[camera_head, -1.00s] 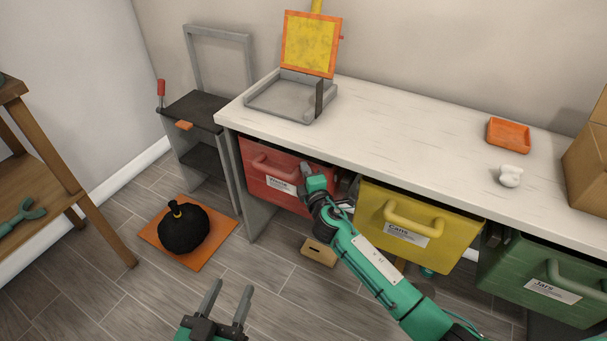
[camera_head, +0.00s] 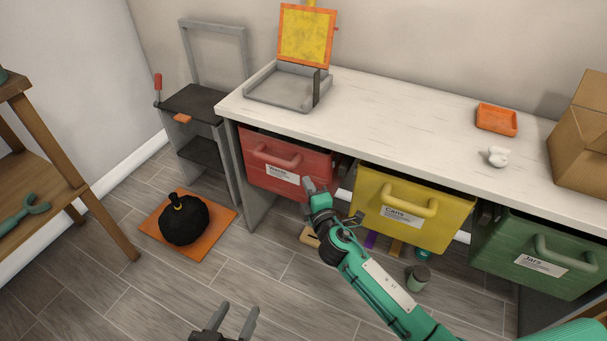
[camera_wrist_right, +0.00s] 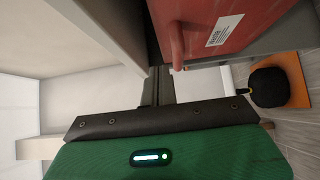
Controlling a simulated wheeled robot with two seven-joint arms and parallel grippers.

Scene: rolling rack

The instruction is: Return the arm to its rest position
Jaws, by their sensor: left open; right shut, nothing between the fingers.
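My right arm reaches in from the lower right of the head view. Its gripper (camera_head: 318,190) is shut and empty, in front of the red bin (camera_head: 290,163) and left of the yellow bin (camera_head: 412,207). I cannot tell whether it touches the red bin. The right wrist view shows the shut fingers (camera_wrist_right: 157,86) close together, with the red bin's handle above and to the right. My left gripper (camera_head: 229,318) is open and empty at the bottom edge of the head view; most of its arm is out of view.
A white counter (camera_head: 400,115) stands above the red, yellow and green bins (camera_head: 535,250). A jar (camera_head: 417,278) stands on the floor below the yellow bin. A black bag (camera_head: 184,220) sits on an orange mat. A wooden shelf (camera_head: 75,190) stands left. The middle floor is clear.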

